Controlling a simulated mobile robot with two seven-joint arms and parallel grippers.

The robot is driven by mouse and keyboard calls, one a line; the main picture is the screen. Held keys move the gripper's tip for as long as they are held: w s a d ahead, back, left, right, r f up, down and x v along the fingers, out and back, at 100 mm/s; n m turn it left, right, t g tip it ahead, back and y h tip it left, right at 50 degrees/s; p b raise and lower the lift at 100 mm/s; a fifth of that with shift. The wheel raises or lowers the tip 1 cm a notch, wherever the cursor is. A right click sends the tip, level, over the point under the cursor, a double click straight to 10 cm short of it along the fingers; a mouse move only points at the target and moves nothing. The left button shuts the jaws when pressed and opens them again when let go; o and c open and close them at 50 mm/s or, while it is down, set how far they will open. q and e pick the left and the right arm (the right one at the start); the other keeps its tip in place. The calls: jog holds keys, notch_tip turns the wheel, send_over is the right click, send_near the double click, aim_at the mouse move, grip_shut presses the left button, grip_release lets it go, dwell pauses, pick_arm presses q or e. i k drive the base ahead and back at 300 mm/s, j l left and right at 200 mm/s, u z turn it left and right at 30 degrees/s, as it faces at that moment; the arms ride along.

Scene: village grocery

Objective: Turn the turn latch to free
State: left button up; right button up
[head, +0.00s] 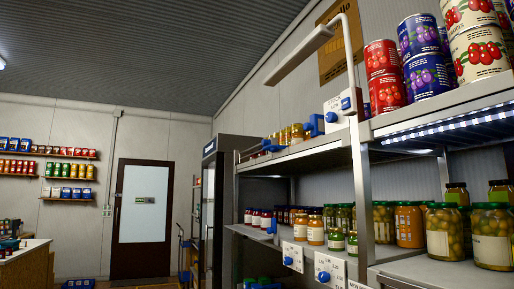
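Several white plates with small print and blue knobs are fixed to the shelving on the right. Two lower plates hang at the lower shelf edge, with one blue knob (288,261) on the left plate and another blue knob (324,276) on the right plate. I cannot tell which of these, if any, is the turn latch, and the print is too small to read. Neither of my grippers is in view.
The metal shelving (360,190) holds jars (492,236) and cans (385,75) close on the right. A dark-framed door (142,230) stands at the back, left of a tall dark cabinet (209,200).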

aim_at(264, 142)
jog(key=i+j, duration=0.45)
jog(key=i, duration=0.15)
jog(key=i+j, duration=0.4)
jog(key=i, duration=0.25)
jog(key=i+j, duration=0.45)
jog(key=i, duration=0.15)
